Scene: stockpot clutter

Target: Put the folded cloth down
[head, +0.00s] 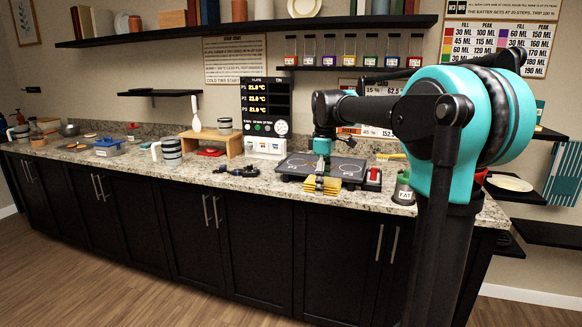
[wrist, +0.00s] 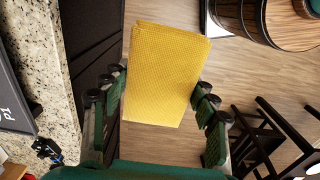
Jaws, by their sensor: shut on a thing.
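The folded cloth (head: 322,186) is yellow with a fine woven texture. It fills the middle of the wrist view (wrist: 165,70), between the green fingers of my gripper (wrist: 160,110). My gripper is shut on it. In the head view my gripper (head: 321,172) points down at the counter's front edge, by the black hob. In the wrist view bare floor shows around the cloth, so it is held out past the counter edge. The cloth's underside is hidden.
The speckled counter (head: 240,183) runs along the wall. A black hob (head: 350,168) lies behind the cloth, and a red-topped item (head: 374,176) and a grey pot marked FAT (head: 404,190) stand to its right. A wooden barrel (wrist: 270,20) and dark stool (wrist: 265,140) stand on the floor.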

